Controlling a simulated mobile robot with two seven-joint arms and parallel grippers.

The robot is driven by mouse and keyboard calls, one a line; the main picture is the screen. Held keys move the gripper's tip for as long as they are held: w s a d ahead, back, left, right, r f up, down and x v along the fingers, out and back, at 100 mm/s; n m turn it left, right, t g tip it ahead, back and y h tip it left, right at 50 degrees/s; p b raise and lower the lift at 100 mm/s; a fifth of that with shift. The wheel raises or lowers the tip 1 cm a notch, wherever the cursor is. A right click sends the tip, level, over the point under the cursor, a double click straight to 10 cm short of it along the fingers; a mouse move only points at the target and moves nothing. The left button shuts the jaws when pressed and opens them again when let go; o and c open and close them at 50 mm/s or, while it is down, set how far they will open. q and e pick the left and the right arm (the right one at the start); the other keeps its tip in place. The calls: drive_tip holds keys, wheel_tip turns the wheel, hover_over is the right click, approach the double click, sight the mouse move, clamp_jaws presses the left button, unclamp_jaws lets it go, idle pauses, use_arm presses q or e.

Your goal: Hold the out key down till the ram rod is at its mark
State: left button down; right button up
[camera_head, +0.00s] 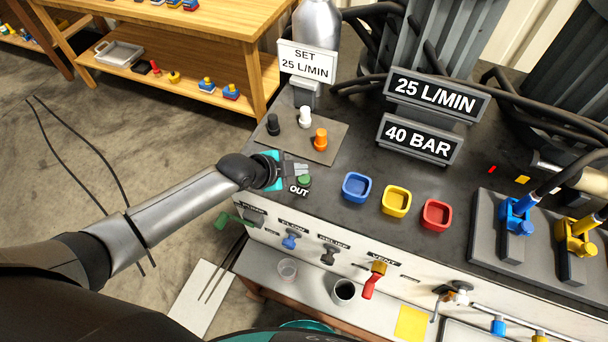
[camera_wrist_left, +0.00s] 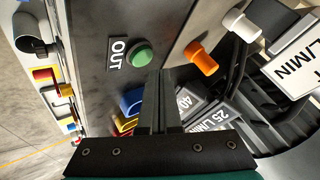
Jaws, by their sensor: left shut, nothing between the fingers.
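The green out key (camera_head: 304,180) sits on the dark bench top beside its OUT label (camera_head: 298,190). In the left wrist view the key (camera_wrist_left: 141,55) is round, green and uncovered, next to the OUT label (camera_wrist_left: 116,53). My left gripper (camera_head: 300,168) is shut and empty, right beside the key on its far side. In the left wrist view the fingertips (camera_wrist_left: 160,74) lie just beside the key; I cannot tell whether they touch it. A pale cylinder (camera_head: 584,179) is at the right edge; I cannot make out a ram rod for certain. My right gripper is not in view.
Black, white and orange (camera_head: 320,139) knobs stand on a plate behind the gripper. Blue (camera_head: 357,187), yellow and red trays lie to its right. Signs read 25 L/MIN (camera_head: 436,95) and 40 BAR (camera_head: 417,138). Several valve handles line the front panel. Small red and yellow (camera_head: 522,180) marks lie farther right.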

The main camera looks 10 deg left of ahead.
sight(300, 180)
use_arm(q)
drive_tip(key=shift+r+p, duration=1.85)
drive_tip(key=shift+r, duration=0.4)
drive_tip(key=shift+f, duration=0.1)
